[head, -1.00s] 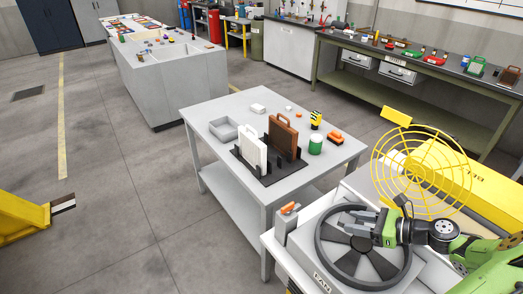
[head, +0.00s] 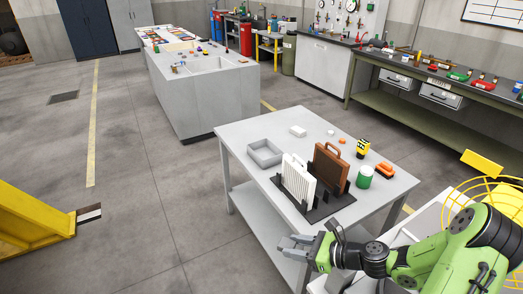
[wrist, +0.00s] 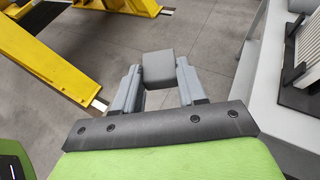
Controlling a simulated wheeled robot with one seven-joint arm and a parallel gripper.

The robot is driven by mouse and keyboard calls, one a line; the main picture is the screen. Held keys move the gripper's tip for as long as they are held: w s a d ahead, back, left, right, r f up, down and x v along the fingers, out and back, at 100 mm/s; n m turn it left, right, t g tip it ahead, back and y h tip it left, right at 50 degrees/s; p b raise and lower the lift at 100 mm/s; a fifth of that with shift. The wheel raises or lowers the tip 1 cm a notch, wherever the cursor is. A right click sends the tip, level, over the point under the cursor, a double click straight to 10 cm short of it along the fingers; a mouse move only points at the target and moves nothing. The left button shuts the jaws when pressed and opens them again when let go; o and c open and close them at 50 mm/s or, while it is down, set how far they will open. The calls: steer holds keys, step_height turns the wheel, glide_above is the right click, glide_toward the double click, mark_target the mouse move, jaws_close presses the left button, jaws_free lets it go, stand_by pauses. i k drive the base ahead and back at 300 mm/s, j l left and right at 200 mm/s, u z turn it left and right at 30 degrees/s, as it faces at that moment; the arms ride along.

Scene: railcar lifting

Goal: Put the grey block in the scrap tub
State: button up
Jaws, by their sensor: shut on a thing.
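My gripper (head: 286,244) is in front of the near left edge of the light grey table (head: 243,133). In the wrist view its two fingers (wrist: 157,80) are closed on the grey block (wrist: 158,67), with floor visible beyond. In the head view the block is hard to tell from the grey fingers. No label marks a scrap tub. An open grey square bin (head: 264,154) stands on the table, beyond my gripper; I cannot tell whether it is the tub.
A white panel (head: 299,180) and a brown panel (head: 331,165) stand in a black rack near my gripper. A green can (head: 365,177) and small parts share the table. A yellow lift beam (head: 35,215) is at left. Open floor lies between.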

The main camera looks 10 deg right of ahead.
mark_target(269, 155)
steer(key=i+j+z, duration=0.1)
steer(key=i+j, duration=0.35)
steer(key=i+j+z, duration=0.1)
steer(key=i+j, duration=0.35)
steer(key=i+j+z, duration=0.1)
steer(key=i+j, duration=0.4)
steer(key=i+j+z, duration=0.1)
steer(key=i+j, duration=0.35)
steer(key=i+j+z, duration=0.1)
steer(key=i+j, duration=0.3)
steer(key=j, duration=0.3)
